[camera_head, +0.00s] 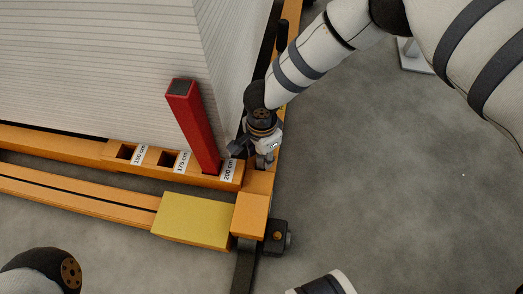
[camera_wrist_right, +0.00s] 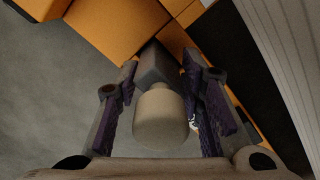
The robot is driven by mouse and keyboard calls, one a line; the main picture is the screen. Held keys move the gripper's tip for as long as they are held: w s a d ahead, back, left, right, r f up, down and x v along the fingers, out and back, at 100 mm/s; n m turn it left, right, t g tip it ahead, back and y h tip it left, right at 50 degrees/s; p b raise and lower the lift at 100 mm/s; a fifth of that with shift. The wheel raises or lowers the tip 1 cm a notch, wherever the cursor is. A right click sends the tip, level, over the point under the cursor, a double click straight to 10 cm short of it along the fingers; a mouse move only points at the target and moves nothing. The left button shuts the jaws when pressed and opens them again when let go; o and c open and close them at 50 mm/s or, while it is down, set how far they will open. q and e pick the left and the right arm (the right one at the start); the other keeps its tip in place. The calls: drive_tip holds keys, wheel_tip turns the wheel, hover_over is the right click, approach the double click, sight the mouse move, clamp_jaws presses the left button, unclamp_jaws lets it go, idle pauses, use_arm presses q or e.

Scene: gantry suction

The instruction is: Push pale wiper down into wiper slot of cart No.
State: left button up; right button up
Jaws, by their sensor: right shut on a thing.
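My right gripper (camera_head: 263,158) is low at the near right corner of the orange cart frame (camera_head: 225,178), to the right of the red post. In the right wrist view its two fingers (camera_wrist_right: 160,105) stand on either side of a pale, rounded knob (camera_wrist_right: 160,118) joined to a dark grey block (camera_wrist_right: 155,68). I take this piece for the pale wiper; the gripper is shut on it. The grey block's far end meets the orange frame in the picture. The wiper slot is hidden, so I cannot tell how deep the piece sits. My left gripper is out of view.
The red post (camera_head: 193,125) stands tilted in the picture by the 200 cm label (camera_head: 228,170). Openings labelled 150 cm and 175 cm lie left of it. A large white ribbed stack (camera_head: 100,65) rises behind. A yellow block (camera_head: 193,220) is in front. Grey floor at right is mostly clear.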

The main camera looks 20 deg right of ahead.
drive_tip(key=shift+f+b, duration=0.7)
drive_tip(key=shift+f, duration=0.25)
drive_tip(key=o, duration=1.3)
drive_tip(key=shift+c, duration=0.2)
drive_tip(key=shift+r, duration=0.15)
wheel_tip(320, 180, up, 12)
drive_tip(key=shift+f, duration=0.1)
